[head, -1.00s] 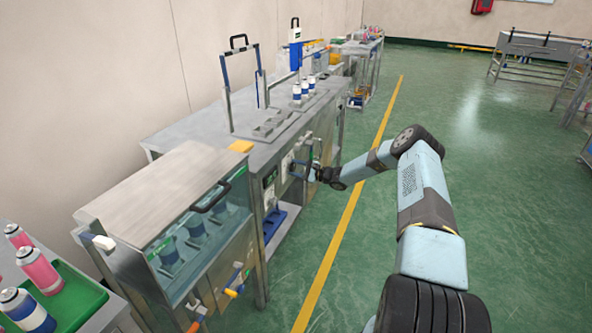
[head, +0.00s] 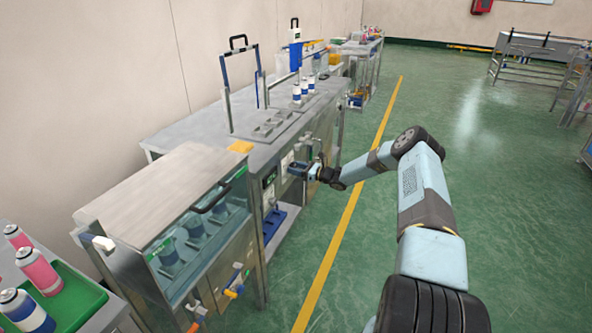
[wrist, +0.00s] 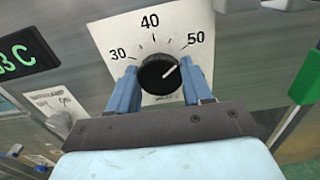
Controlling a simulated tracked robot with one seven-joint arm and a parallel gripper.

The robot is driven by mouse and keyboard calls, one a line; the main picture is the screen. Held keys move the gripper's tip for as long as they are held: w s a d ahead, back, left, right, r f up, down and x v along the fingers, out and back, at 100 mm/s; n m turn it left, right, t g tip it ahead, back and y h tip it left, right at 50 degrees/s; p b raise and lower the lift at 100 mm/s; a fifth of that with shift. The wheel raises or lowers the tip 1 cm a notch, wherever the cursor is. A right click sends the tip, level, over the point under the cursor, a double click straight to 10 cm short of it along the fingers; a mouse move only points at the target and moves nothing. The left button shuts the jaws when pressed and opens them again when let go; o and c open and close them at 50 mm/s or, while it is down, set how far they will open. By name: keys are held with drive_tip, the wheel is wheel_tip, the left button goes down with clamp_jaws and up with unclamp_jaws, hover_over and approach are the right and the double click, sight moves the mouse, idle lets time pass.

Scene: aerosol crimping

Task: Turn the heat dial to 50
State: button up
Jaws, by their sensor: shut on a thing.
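The heat dial (wrist: 157,76) is a round black knob on a white scale plate marked 30, 40 and 50, in the middle of the wrist view. Its white pointer line points up and right, on the 50 side, lying somewhat flatter than a straight line from the knob to the number 50. My gripper (wrist: 158,84) has one blue finger on each side of the knob and is shut on it. In the head view my gripper (head: 298,169) reaches the bench's front panel, where it hides the dial.
A green-digit display (wrist: 24,51), cut off by the frame, sits left of the dial. A green part (wrist: 307,76) is at the right. A glass-fronted tank (head: 195,235) stands nearer on the left. The green floor beside the bench is open.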

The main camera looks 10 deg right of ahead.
drive_tip(key=shift+d+f+m, duration=0.15)
drive_tip(key=shift+f+m, duration=0.1)
drive_tip(key=shift+m, duration=0.35)
drive_tip(key=o, duration=1)
drive_tip(key=shift+r, duration=0.15)
drive_tip(key=shift+o, duration=0.2)
drive_tip(key=v, duration=1.3)
drive_tip(key=shift+s+d, duration=0.25)
